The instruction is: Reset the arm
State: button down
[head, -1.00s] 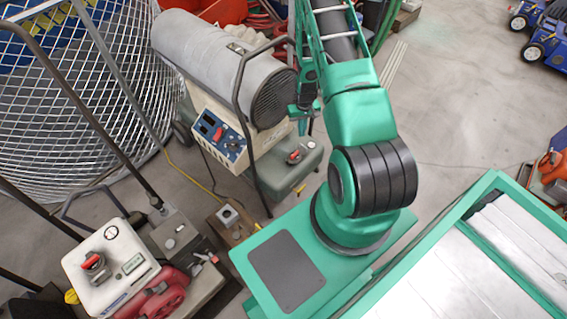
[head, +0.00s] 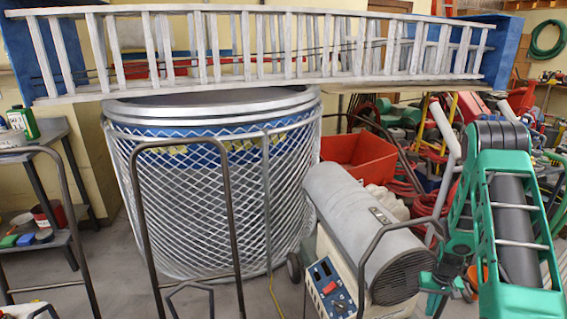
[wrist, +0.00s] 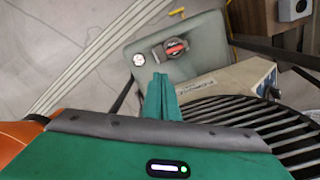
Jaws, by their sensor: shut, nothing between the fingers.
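My gripper (wrist: 160,80) is shut and empty in the wrist view, its green fingers together. Past the fingertips and below them is a grey-green box with a red-and-black knob (wrist: 175,47) and a white round cap (wrist: 139,60). A dark slatted grille (wrist: 265,125) is close on the right of my gripper. In the head view my green arm is at the right, and my gripper (head: 437,300) hangs beside the front grille of the grey cylindrical heater (head: 365,230). I cannot tell whether they touch.
A large wire-mesh drum (head: 210,185) stands behind the heater, with a ladder (head: 260,45) across above it. A red bin (head: 355,155) and hoses crowd the back right. Dark tubular handles (head: 190,145) rise at the front left. Pale strips (wrist: 95,55) lie on the floor.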

jog(key=s+a+r, duration=0.1)
jog(key=s+r, duration=0.2)
jog(key=r, duration=0.6)
jog(key=s+a+r+m, duration=0.1)
jog(key=s+a+r, duration=0.15)
jog(key=r, duration=0.65)
jog(key=s+a+r, duration=0.1)
jog(key=s+r, duration=0.2)
jog(key=r, duration=0.6)
jog(key=s+a+r, duration=0.3)
jog(key=s+r, duration=0.1)
jog(key=s, duration=0.3)
jog(key=s+a+r+m, duration=0.1)
jog(key=s+a+r, duration=0.2)
jog(key=s, duration=0.4)
jog(key=s+a+r, duration=0.3)
jog(key=s+r, duration=0.2)
jog(key=s, duration=0.2)
jog(key=shift+s+a+r+y, duration=0.15)
jog(key=shift+a+r+y, duration=0.15)
jog(key=shift+a+r, duration=0.05)
jog(key=shift+w+f, duration=0.25)
jog(key=shift+w, duration=0.4)
